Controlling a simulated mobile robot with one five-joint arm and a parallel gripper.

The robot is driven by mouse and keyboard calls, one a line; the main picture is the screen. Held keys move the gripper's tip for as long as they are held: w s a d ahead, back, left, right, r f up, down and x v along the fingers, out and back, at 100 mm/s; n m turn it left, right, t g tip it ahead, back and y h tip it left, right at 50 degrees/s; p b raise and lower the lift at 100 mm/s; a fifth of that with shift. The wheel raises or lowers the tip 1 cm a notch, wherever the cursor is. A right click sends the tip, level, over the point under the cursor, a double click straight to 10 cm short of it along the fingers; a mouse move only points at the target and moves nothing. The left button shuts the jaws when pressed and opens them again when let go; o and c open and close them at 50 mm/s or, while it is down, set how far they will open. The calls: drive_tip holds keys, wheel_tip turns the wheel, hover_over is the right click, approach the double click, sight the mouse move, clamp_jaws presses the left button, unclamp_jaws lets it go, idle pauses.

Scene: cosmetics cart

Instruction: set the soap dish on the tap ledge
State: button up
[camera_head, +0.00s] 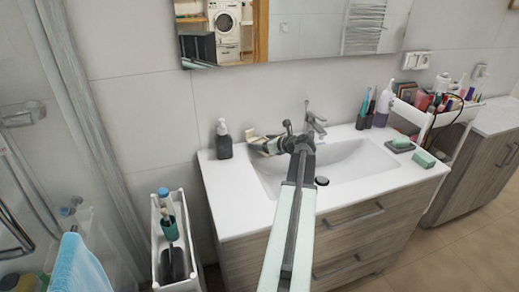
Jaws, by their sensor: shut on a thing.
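My gripper (268,146) is over the left back part of the washbasin, left of the tap (315,120). It is shut on a small cream-coloured thing (251,137), which looks like the soap dish, though it is too small and too covered by the jaws to be sure. The tap ledge (345,131) is the white strip along the wall behind the bowl. The held thing is near the ledge's left part; I cannot tell whether it touches it. My arm hides part of the bowl.
A dark soap bottle (224,142) stands at the ledge's left end. A grey dish with green soap (400,146) and a green block (423,159) lie right of the bowl. Bottles and brushes (381,108) stand at the back right, beside a loaded white cart (440,117).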

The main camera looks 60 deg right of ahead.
drive_tip(key=shift+w+d, duration=0.1)
drive_tip(key=shift+w, duration=0.15)
drive_tip(key=shift+w+d+f, duration=0.2)
drive_tip(key=shift+w+d, duration=0.1)
drive_tip(key=shift+w, duration=0.2)
drive_tip(key=f+b, duration=0.1)
drive_tip(key=b, duration=0.1)
drive_tip(key=f+b, duration=0.2)
drive_tip(key=shift+s+a+f, duration=0.15)
drive_tip(key=shift+s+f, duration=0.05)
drive_tip(key=shift+f, duration=0.1)
drive_tip(key=shift+r, duration=0.2)
drive_tip(key=shift+f, duration=0.15)
drive_tip(key=o, duration=1.5)
